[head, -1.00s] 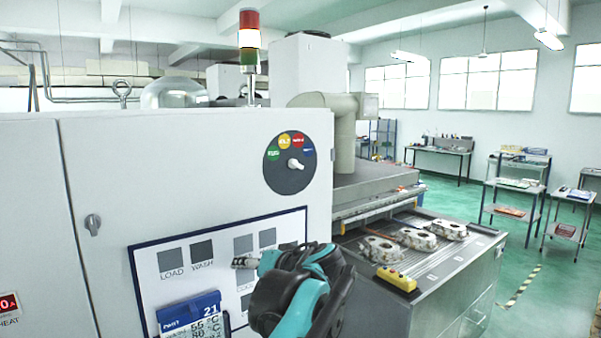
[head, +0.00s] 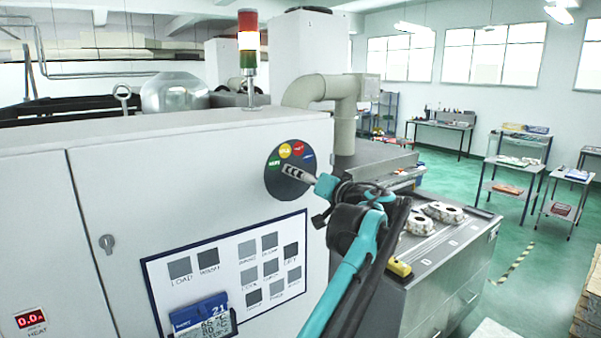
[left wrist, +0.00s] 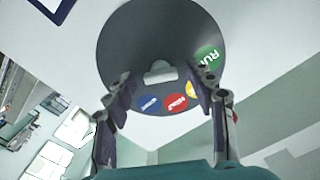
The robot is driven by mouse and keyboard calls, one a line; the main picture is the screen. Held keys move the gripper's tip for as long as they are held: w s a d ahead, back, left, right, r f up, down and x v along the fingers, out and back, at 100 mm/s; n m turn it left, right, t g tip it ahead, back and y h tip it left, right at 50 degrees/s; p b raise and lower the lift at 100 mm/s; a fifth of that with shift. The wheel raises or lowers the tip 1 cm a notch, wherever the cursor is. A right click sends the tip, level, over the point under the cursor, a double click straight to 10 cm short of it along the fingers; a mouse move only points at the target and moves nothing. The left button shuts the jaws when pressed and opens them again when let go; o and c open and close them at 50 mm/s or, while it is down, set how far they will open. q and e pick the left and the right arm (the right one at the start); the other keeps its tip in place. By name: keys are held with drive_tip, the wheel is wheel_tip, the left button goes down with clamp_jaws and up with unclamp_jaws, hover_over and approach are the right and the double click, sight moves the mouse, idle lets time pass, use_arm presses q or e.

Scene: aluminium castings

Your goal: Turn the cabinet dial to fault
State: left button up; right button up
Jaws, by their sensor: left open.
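The cabinet dial (head: 274,184) is a dark grey disc high on the white cabinet's front, with green, yellow, red and blue labels along its upper edge. In the left wrist view the dial (left wrist: 155,35) appears upside down; the green label (left wrist: 209,58) reads RUN, and the red label (left wrist: 176,103) is too blurred to read. The light knob (left wrist: 160,73) shows between my left fingers, with space on both sides. My right gripper is out of view.
A framed board (head: 217,257) of grey squares and a blue card holder (head: 200,313) are below the dial. A bench with castings (head: 443,212) and a yellow button box (head: 400,268) stands right of the cabinet.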

use_arm(q)
drive_tip(key=shift+w+a, duration=0.15)
drive_tip(key=shift+a, duration=0.05)
drive_tip(key=shift+c, duration=0.3)
drive_tip(key=c, duration=1.1)
drive_tip(key=shift+m, duration=0.3)
drive_tip(key=shift+m+p, duration=1.75)
drive_tip(key=shift+m, duration=5.85)
